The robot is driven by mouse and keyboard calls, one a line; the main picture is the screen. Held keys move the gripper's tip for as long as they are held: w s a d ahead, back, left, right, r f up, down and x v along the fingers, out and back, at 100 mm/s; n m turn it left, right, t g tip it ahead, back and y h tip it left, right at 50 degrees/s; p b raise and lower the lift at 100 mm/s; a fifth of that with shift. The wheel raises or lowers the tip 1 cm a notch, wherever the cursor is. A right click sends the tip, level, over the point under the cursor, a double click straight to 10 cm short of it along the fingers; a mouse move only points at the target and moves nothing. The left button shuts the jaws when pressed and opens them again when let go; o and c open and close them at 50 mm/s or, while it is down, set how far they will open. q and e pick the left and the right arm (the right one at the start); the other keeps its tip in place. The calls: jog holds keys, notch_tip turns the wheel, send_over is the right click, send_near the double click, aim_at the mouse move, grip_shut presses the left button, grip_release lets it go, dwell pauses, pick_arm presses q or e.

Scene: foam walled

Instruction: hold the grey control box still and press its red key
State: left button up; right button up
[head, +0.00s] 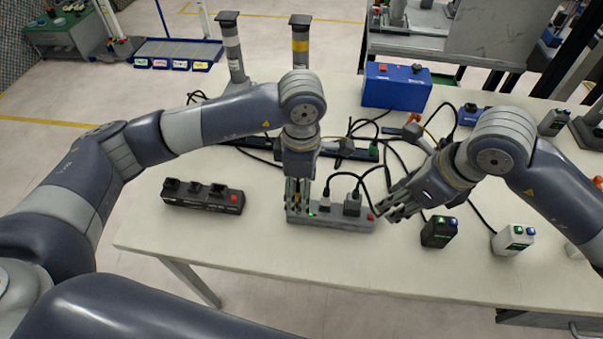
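The grey control box (336,222) lies on the pale table in the middle of the head view, with dark plugs and leads on its top. Its red key (370,217) is at the right end. My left gripper (297,207) points down at the box's left end; its fingertips overlap the box, and I cannot tell whether they grip it. My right gripper (386,212) is just right of the red key, with its fingers spread and nothing seen between them. Whether its nearest fingertip touches the box or key is unclear.
A dark box with a red button (203,197) lies to the left. Black (440,232) and white (514,239) devices stand to the right. Cables and a power strip (345,150) lie behind, with a blue box (396,88) farther back. The table's front is clear.

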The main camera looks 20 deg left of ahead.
aim_at(331, 213)
pick_arm(q)
jog(key=shift+f, duration=2.45)
jog(key=c, duration=1.3)
pick_arm(e)
grip_shut()
